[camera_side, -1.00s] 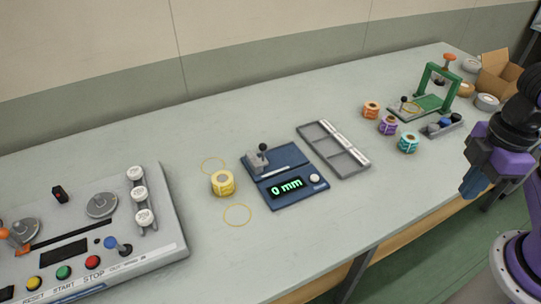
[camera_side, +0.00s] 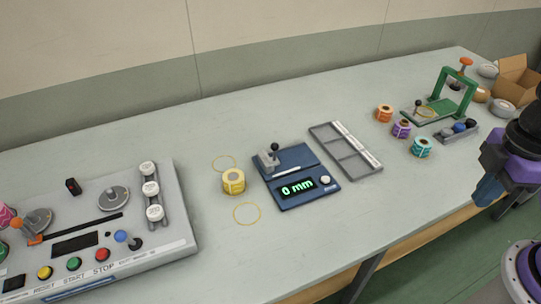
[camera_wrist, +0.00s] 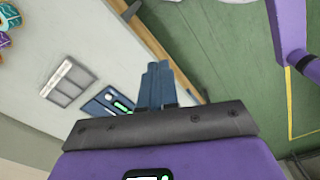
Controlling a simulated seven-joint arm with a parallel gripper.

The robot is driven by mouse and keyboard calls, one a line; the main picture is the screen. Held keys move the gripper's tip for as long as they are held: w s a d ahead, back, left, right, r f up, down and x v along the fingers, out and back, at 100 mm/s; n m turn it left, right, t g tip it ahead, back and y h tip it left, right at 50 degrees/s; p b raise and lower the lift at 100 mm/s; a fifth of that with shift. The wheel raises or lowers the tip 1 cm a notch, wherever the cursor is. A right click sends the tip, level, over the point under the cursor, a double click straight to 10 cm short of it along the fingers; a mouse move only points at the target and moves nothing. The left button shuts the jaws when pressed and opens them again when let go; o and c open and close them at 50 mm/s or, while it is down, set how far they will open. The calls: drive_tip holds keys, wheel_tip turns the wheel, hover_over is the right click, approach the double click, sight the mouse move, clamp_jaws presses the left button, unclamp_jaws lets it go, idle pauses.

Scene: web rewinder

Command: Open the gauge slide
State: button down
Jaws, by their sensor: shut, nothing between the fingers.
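The gauge (camera_side: 297,176) is a dark blue plate on the table, with a green display reading 0 mm and a white button. Its slide is a grey block with a black-knobbed lever (camera_side: 272,156) at the back left of the plate. In the wrist view part of the gauge (camera_wrist: 108,101) shows beyond my fingers, and its slide is not clearly seen there. My gripper (camera_side: 482,194) is at the far right, off the table's front edge and well away from the gauge. Its blue fingers also show in the wrist view (camera_wrist: 157,80), shut together and empty.
A yellow roll (camera_side: 233,181) stands left of the gauge between two yellow rings. A grey divided tray (camera_side: 346,150) lies just right of it. The rewinder panel (camera_side: 100,230) fills the left. Small rolls (camera_side: 401,128) and a green frame stand (camera_side: 440,100) are at right.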

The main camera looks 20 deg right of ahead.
drive_tip(key=c, duration=1.2)
unclamp_jaws()
drive_tip(key=shift+w+a, duration=0.1)
drive_tip(key=shift+a, duration=0.05)
drive_tip(key=shift+o, duration=1.4)
drive_tip(key=w+a+r+m, duration=0.3)
drive_tip(key=w+a+m, duration=0.1)
drive_tip(key=w+a, duration=0.5)
drive_tip(key=shift+w+r+m, duration=0.3)
drive_tip(key=shift+w+m, duration=0.1)
drive_tip(key=shift+w, duration=0.45)
drive_tip(key=m, duration=1.7)
hover_over(275, 144)
wheel_tip(275, 144, down, 4)
wheel_tip(275, 144, down, 16)
drive_tip(key=shift+f, duration=0.25)
